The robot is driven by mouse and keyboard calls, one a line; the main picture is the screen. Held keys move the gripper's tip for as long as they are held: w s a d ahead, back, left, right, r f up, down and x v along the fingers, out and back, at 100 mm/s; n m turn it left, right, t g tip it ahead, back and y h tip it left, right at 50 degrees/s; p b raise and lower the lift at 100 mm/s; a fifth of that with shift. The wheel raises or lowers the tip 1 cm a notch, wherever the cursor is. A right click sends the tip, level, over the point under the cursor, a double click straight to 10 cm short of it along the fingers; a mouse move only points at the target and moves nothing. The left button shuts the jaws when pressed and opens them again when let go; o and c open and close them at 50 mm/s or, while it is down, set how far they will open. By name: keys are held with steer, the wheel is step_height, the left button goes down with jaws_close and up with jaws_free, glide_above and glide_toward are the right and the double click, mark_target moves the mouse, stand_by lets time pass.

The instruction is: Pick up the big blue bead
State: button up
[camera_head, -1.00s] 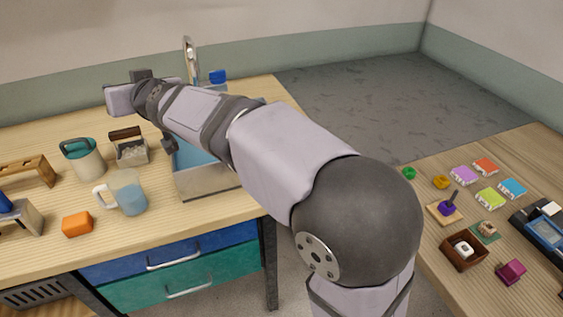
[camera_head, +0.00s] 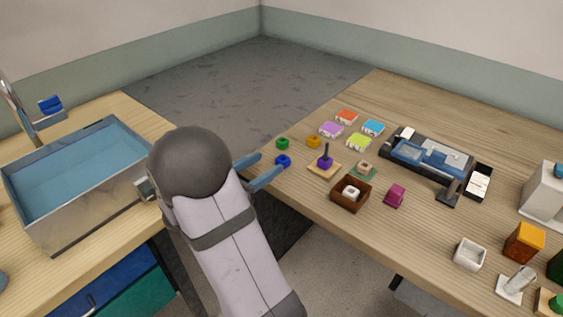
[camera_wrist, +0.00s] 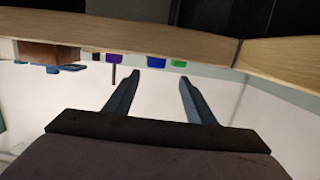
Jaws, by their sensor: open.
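The blue bead (camera_head: 283,161) lies on the right wooden table, near its left edge, just in front of the green bead (camera_head: 282,143). My gripper (camera_head: 270,163) is open and empty at that table's left edge. Its two blue fingers point toward the blue bead, and one fingertip overlaps or nearly meets it in the head view. I cannot tell whether they touch. In the wrist view, which is upside down, the blue bead (camera_wrist: 156,61) shows at the table edge, beyond the gap between the fingers (camera_wrist: 160,82).
Coloured packets (camera_head: 358,142) lie behind. The sink (camera_head: 100,205) is left, with a gap between the tables.

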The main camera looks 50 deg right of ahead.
mark_target(285, 157)
steer(key=shift+s+f, duration=0.1)
steer(key=shift+s, duration=0.05)
steer(key=shift+d+f, duration=0.2)
steer(key=shift+d, duration=0.9)
steer(key=d, duration=0.2)
steer(key=d+f, duration=0.1)
steer(key=d, duration=0.1)
steer(key=shift+s, duration=0.35)
steer(key=shift+d, duration=0.5)
steer(key=shift+c, duration=0.3)
steer(key=c, duration=1.1)
